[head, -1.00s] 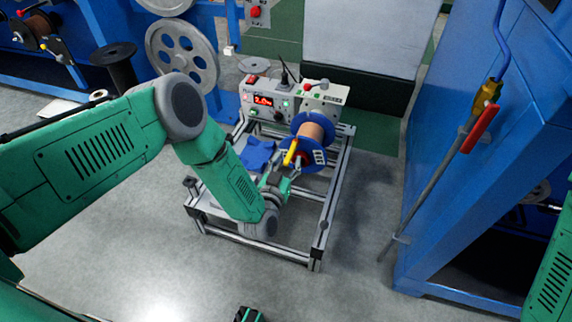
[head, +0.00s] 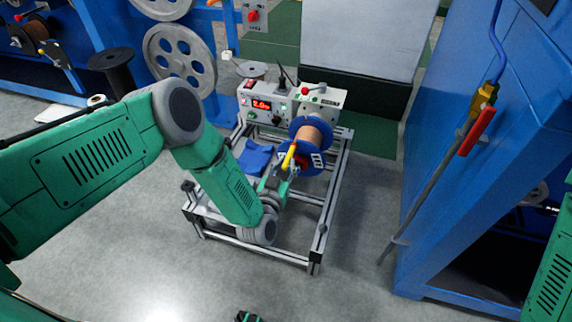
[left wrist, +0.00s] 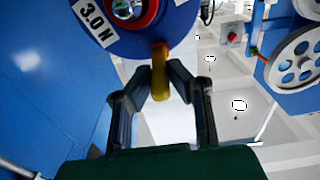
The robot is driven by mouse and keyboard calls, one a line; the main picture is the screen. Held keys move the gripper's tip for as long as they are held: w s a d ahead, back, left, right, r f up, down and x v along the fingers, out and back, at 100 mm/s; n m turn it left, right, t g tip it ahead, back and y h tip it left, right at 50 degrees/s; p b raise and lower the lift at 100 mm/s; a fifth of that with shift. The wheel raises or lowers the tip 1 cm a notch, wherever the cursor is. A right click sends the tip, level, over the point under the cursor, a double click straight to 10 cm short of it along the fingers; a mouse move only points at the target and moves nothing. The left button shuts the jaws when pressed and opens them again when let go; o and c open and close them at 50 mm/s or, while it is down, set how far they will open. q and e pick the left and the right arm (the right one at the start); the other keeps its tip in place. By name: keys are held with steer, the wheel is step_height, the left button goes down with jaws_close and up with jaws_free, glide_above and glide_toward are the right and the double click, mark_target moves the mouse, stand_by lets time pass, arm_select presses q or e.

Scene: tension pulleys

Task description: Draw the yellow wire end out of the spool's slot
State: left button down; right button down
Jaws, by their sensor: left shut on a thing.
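The blue-flanged spool (head: 318,160) with copper-coloured wire sits on the front of the tension unit (head: 270,105). The yellow wire end (head: 289,155) stands out along the near flange; its upper part is slightly bent. In the left wrist view, the yellow wire end (left wrist: 161,80) hangs down from the flange's lower edge, and the spool (left wrist: 150,40) fills the top. My left gripper (left wrist: 162,84) is shut on the yellow wire end, just below the flange. The left gripper (head: 283,180) is small in the head view. The slot itself is too small to make out.
A metal frame (head: 321,230) carries the unit, with a blue cloth-like piece (head: 257,157) left of the spool. Open floor lies in front.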

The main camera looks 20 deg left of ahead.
mark_target(284, 169)
arm_select(q)
steer(key=shift+s, duration=0.15)
steer(key=shift+s+p, duration=0.4)
steer(key=shift+s, duration=0.05)
steer(key=shift+s, duration=0.2)
stand_by(0.4)
steer(key=shift+s+p, duration=0.35)
steer(key=shift+p, duration=0.05)
steer(key=shift+s, duration=0.4)
steer(key=shift+s+p, duration=0.45)
steer(key=shift+a, duration=0.1)
